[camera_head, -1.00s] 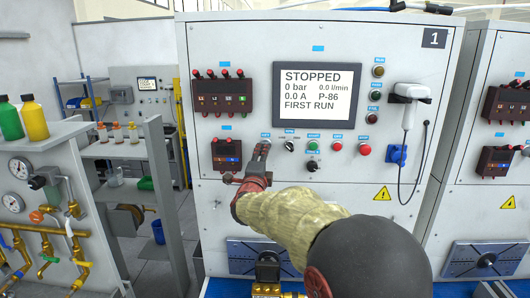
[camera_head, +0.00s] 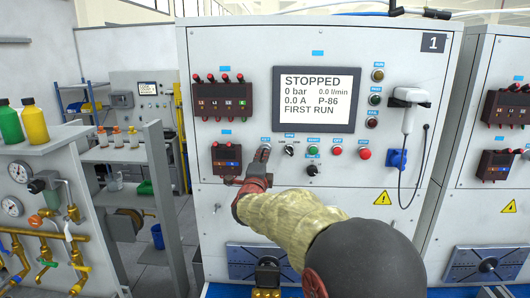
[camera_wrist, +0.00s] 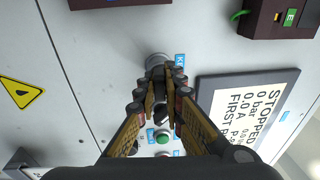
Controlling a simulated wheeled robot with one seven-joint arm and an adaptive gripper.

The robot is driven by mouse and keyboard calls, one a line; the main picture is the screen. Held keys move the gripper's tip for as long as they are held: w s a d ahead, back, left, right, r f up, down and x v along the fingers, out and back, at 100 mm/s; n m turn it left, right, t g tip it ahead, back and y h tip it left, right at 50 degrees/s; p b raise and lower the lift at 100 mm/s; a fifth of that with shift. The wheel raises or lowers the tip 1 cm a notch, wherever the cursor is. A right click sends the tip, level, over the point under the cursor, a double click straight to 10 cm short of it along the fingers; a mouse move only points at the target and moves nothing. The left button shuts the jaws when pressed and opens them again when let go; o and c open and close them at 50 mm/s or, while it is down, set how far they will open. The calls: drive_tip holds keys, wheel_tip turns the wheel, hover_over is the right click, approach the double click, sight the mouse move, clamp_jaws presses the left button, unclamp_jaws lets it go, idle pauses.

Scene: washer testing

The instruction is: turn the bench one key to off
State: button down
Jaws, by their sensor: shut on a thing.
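Bench one (camera_head: 350,40) is the grey cabinet marked 1, and its screen (camera_head: 318,99) reads STOPPED, 0 bar, 0.0 A. The key switch (camera_wrist: 157,61) is a round metal fitting beside a blue label starting with K. My gripper (camera_wrist: 158,84) is at that switch, its fingers closed together on the key. The key itself is hidden between the fingertips, so I cannot read its position. In the head view my gripper (camera_head: 261,157) covers the spot at the left end of the control row.
To the right are a selector (camera_head: 290,150), a green button (camera_head: 312,151), red buttons (camera_head: 365,154) and a black knob (camera_head: 312,170). A dark red terminal block (camera_head: 226,158) sits close left of my gripper. A handset (camera_head: 409,110) hangs at the right.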

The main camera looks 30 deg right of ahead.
idle(0.4)
drive_tip(key=n, duration=0.4)
drive_tip(key=shift+f, duration=0.15)
